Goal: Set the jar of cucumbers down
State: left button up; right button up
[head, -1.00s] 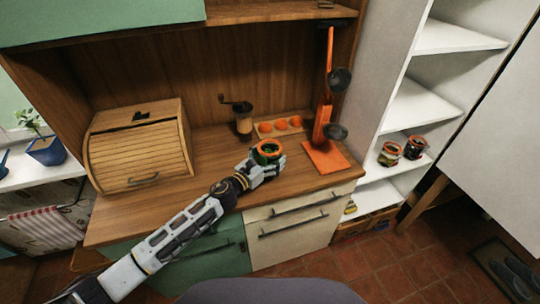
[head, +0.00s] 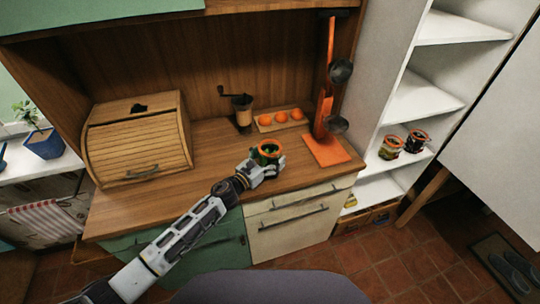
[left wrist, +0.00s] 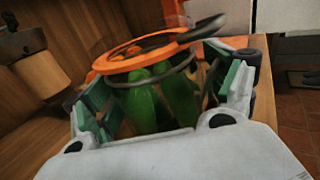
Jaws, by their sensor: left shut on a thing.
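The jar of cucumbers (head: 268,150) has an orange rim and green contents. My left gripper (head: 262,166) is shut on it at the front part of the wooden counter (head: 215,160). In the left wrist view, the jar (left wrist: 160,95) sits between the two fingers, with its orange ring and wire clasp on top and green cucumbers inside. The jar looks close to upright over the counter; whether its base touches the wood is hidden by the gripper. My right gripper is not in any view.
A wooden bread box (head: 138,140) stands at the left and a coffee grinder (head: 242,110) behind the jar. A board with orange things (head: 281,118) lies at the back, beside an orange stand (head: 326,150) with ladles. Two jars (head: 391,147) stand on the white shelf at right.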

pick_arm(q)
jog(key=shift+r, duration=0.15)
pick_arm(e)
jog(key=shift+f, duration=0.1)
pick_arm(q)
jog(key=o, duration=1.6)
jog(key=shift+f, duration=0.2)
jog(key=shift+o, duration=1.4)
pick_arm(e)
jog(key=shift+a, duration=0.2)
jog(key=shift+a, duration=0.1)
pick_arm(q)
jog(key=shift+s+r, duration=0.1)
jog(key=shift+r, duration=0.05)
